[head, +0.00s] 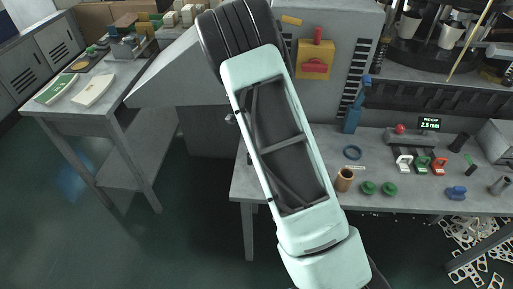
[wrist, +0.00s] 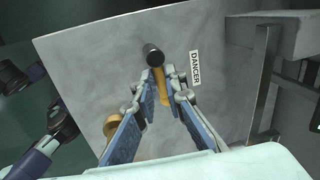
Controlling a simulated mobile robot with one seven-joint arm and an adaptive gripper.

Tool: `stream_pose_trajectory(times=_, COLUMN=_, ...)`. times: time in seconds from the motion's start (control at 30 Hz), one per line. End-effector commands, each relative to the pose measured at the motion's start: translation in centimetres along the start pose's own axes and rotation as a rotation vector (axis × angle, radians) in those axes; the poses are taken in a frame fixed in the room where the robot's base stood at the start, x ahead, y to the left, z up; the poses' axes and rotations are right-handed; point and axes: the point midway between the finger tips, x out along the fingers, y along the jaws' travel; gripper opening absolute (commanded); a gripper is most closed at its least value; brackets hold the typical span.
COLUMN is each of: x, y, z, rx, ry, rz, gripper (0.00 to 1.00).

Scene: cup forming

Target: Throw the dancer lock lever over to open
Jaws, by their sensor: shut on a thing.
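The dancer lock lever shows in the wrist view as an orange bar (wrist: 161,88) with a black round knob (wrist: 153,54) at its upper end. It stands out from a grey panel (wrist: 90,60) beside a white label reading DANCER (wrist: 195,67). My gripper (wrist: 162,86) is shut on the lever, with its blue-padded fingers on either side of the orange bar just below the knob. In the head view my arm hides the gripper and the lever.
An orange round part (wrist: 112,125) sits on the panel left of my fingers. In the head view, a bench (head: 405,200) at right holds gauges, green discs and a brown cup (head: 344,179). A yellow box with a red part (head: 315,58) is on the machine. The floor at left is clear.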

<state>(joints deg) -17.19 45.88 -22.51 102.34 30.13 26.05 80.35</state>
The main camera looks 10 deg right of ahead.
Motion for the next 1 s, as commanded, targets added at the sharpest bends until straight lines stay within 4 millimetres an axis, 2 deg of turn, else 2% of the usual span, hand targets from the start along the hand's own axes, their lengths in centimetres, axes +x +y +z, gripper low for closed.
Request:
stream_pose_trajectory(times=0.3, x=-0.1, y=0.14, z=0.09, rx=0.077, ry=0.015, rz=-0.001, gripper=0.0)
stream_pose_trajectory(times=0.73, x=-0.04, y=0.17, z=0.08, rx=0.086, ry=0.016, rz=-0.001, gripper=0.0)
stream_pose_trajectory(times=0.77, x=-0.04, y=0.17, z=0.08, rx=0.086, ry=0.016, rz=-0.001, gripper=0.13)
stream_pose_trajectory(times=0.9, x=-0.03, y=0.18, z=0.08, rx=0.085, ry=0.016, rz=0.0, gripper=0.28)
stream_pose_trajectory(times=1.0, x=-0.03, y=0.19, z=0.08, rx=0.084, ry=0.016, rz=0.0, gripper=0.28)
